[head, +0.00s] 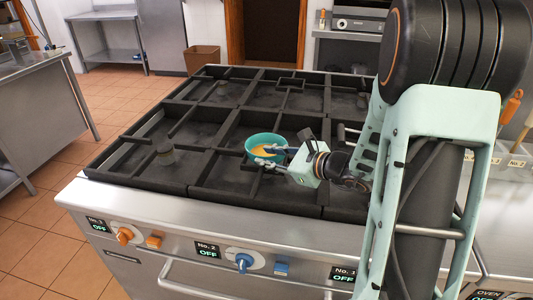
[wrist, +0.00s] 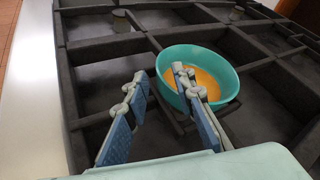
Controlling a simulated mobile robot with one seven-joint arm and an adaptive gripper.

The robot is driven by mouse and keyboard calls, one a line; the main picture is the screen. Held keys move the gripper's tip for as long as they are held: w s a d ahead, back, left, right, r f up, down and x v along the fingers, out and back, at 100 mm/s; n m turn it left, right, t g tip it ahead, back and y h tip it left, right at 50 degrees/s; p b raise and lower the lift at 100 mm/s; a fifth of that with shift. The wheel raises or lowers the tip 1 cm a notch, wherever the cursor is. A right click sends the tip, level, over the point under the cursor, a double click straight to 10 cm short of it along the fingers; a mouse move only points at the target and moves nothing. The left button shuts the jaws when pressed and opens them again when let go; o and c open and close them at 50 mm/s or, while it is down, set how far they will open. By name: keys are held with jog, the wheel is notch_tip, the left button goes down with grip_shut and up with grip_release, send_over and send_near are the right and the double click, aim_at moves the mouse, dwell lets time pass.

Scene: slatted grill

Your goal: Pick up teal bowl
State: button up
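The teal bowl (head: 262,138) sits on the dark slatted grill and has something orange inside. It also shows in the wrist view (wrist: 195,52), right of centre. My gripper (head: 266,156) is at the bowl's near right side in the head view. In the wrist view my gripper (wrist: 160,76) is open, with a clear gap between its fingers. The right finger overlaps the bowl's near rim and the orange contents. The left finger is outside the bowl, to its left. I cannot tell whether either finger touches it.
The black grill bars (head: 225,112) form raised squares around the bowl. Orange and blue knobs (head: 243,262) line the steel front. Steel tables stand at the left.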

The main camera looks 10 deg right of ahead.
aim_at(258, 155)
jog(key=x, duration=0.4)
jog(key=shift+w+a, duration=0.15)
jog(key=shift+w, duration=0.1)
jog(key=shift+c, duration=0.5)
grip_shut()
